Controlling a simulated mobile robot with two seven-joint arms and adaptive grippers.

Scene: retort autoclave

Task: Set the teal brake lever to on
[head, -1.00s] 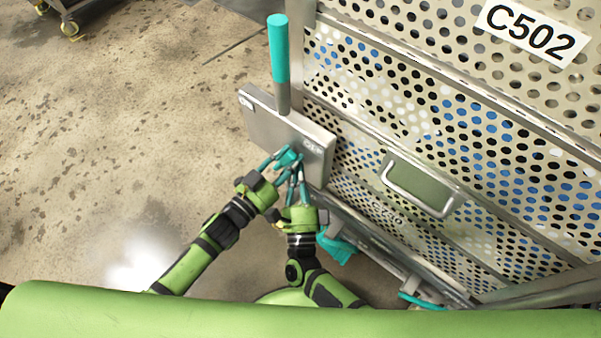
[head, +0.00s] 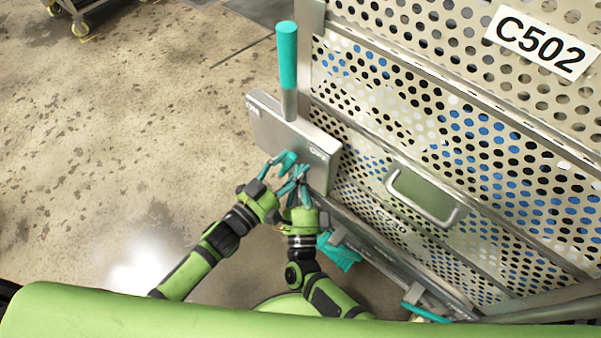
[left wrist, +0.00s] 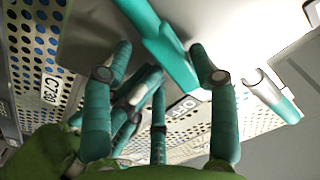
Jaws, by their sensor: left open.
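The brake lever (head: 287,58) has a teal grip on a grey metal stem. It rises from a flat metal box (head: 262,125) on the cart's side and points toward the top of the head view. The box has small labels near two corners. My left gripper (head: 280,164) is open below the box's lower edge, well below the lever's grip. A bright teal bar (left wrist: 168,50) shows between its fingers; I cannot tell what it belongs to. My right gripper (head: 302,185) is close beside it, its fingers partly overlapped.
The perforated metal cart (head: 450,130) with plate C502 (head: 541,42) fills the right side. A drawer-like handle (head: 422,195) sticks out from it. Teal parts (head: 340,252) show low by its frame. The concrete floor (head: 120,150) at left is open.

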